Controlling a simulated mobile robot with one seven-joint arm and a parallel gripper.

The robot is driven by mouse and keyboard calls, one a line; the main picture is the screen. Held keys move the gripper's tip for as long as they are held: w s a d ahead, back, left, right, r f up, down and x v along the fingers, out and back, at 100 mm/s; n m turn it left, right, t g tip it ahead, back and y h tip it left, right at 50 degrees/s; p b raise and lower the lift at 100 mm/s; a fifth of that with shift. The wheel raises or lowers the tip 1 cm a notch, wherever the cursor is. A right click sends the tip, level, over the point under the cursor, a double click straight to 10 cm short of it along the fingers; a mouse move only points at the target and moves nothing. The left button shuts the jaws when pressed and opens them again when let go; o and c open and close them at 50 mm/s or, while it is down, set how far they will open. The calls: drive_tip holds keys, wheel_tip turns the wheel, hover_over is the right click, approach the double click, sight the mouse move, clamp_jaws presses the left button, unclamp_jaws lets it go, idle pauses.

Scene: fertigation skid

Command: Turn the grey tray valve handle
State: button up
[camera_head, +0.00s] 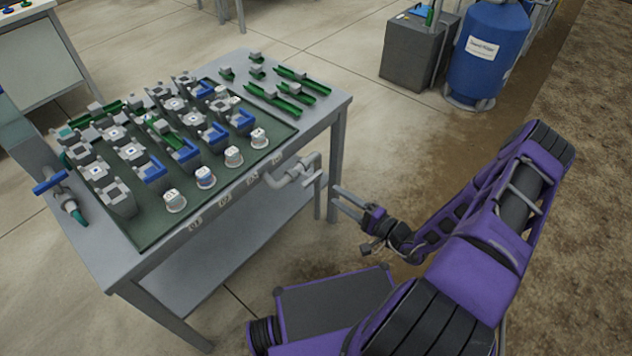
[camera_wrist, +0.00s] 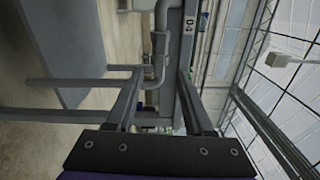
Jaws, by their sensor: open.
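The grey tray valve (camera_head: 290,177) is a bent grey pipe fitting on the front edge of the table, near its right corner. Its grey handle (camera_head: 312,178) sticks out at the right end of the fitting. My gripper (camera_head: 334,194) is open and empty, just right of the handle, with its fingers pointing toward it. In the wrist view my gripper (camera_wrist: 160,78) has its two fingers apart, and the grey pipe (camera_wrist: 160,55) shows between and beyond them. I cannot make out the handle's exact turn angle, or any contact.
The grey table (camera_head: 322,112) carries a green tray (camera_head: 150,238) with several grey, blue and green fittings. A blue-handled valve (camera_head: 52,182) is at the table's left side. A blue barrel (camera_head: 490,50) and a grey box (camera_head: 415,52) stand behind.

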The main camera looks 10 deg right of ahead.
sight(314, 181)
drive_tip(key=x, duration=0.8)
drive_tip(key=shift+w+a+b, duration=0.2)
drive_tip(key=shift+w+b, duration=0.15)
clamp_jaws()
